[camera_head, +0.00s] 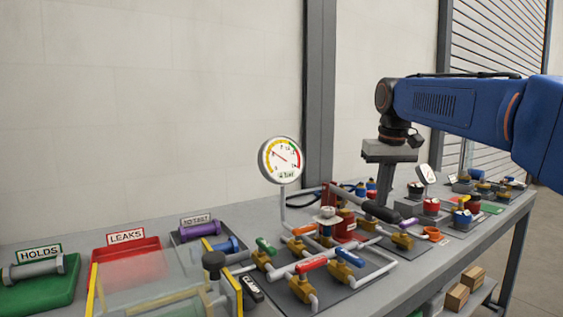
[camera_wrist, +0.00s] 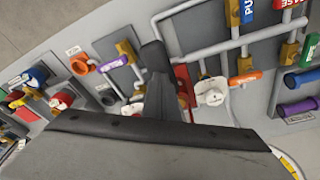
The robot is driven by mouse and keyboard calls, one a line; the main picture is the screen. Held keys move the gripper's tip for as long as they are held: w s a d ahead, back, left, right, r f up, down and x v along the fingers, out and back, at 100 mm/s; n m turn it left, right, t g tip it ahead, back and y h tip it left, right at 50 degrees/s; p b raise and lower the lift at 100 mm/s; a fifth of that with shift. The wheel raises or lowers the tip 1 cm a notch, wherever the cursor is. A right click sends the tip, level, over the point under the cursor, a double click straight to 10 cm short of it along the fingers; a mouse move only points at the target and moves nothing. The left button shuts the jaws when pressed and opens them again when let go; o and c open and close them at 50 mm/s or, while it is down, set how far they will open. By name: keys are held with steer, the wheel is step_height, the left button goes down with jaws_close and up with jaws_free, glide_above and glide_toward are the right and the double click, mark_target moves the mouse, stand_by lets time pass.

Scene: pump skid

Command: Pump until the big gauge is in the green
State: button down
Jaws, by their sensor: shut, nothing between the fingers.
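The big gauge (camera_head: 281,160) is a round white dial on a thin upright pipe, with yellow at the left, green at the top and red at the right. Its red needle seems to lie toward the upper left, by the yellow; the exact reading is too small to tell. The red pump (camera_head: 331,197) stands right of the gauge, and its black handle grip (camera_head: 381,211) sticks out to the right. My gripper (camera_head: 382,195) points down just above the grip, shut and empty. Contact with the grip cannot be told. My dark fingers show in the wrist view (camera_wrist: 157,75).
Pipes with valves surround the pump, including a red-handled valve (camera_head: 311,264) and an orange-handled valve (camera_head: 304,230). A red LEAKS tray (camera_head: 125,248) and a green HOLDS tray (camera_head: 40,292) lie at the left. A clear guard with yellow edges stands in front.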

step_height(320, 180, up, 8)
stand_by(0.9)
stand_by(0.6)
stand_by(2.4)
stand_by(0.6)
steer(key=shift+f, duration=4.25)
step_height(320, 180, up, 9)
steer(key=shift+f, duration=0.15)
steer(key=shift+f, duration=0.1)
